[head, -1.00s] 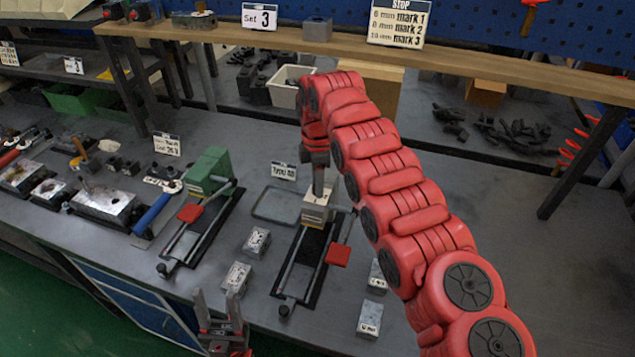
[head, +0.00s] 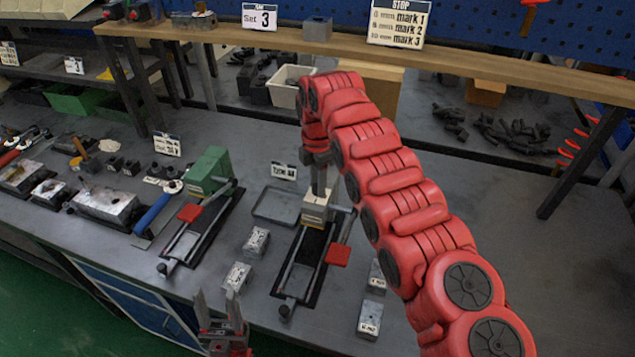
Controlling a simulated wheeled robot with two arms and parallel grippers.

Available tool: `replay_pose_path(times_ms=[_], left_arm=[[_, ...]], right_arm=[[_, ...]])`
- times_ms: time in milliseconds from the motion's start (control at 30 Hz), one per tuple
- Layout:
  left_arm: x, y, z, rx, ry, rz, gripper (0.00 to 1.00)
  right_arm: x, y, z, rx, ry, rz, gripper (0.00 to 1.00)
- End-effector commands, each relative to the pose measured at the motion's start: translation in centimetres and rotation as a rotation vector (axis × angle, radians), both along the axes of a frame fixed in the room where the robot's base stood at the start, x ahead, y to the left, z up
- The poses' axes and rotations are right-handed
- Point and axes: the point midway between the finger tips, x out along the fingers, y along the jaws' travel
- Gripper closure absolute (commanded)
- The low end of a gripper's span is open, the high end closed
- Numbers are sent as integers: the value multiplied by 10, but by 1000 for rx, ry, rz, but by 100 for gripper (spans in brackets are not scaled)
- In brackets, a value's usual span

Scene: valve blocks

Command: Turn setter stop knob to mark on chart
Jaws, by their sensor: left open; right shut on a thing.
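The beige setter (head: 316,213) stands on the bench with a black base, rails and a red plate (head: 338,255). My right gripper (head: 319,188) points straight down onto the top of this setter, and is shut on the stop knob. The knob and its marks are hidden by the jaws. The stop chart (head: 397,25) on the shelf lists mark 1, mark 2 and mark 3 against millimetre sizes. A card beside it (head: 260,17) reads "Set 3". My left gripper (head: 220,308) is open and empty at the bench's front edge, its fingers pointing up.
A green setter (head: 207,170) stands to the left, with a blue-handled tool (head: 153,212) beside it. Several metal blocks (head: 256,242) lie around the beige setter. The bench right of my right arm is clear.

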Motion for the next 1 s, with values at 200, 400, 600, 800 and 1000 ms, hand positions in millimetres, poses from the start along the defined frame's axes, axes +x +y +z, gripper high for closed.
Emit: replay_pose_path(times_ms=[200, 400, 600, 800, 1000], left_arm=[[0, 0, 0, 0, 0, 0, 50], [0, 0, 0, 0, 0, 0, 50], [0, 0, -2, 0, 0, 0, 50], [0, 0, 11, 0, 0, 0, 50], [0, 0, 53, 0, 0, 0, 50]], right_arm=[[1, 0, 1, 0, -2, -1, 33], [0, 0, 0, 0, -2, -1, 33], [1, 1, 8, 0, -4, -1, 33], [0, 2, 51, 1, -4, 1, 33], [0, -1, 98, 0, -1, -2, 33]])
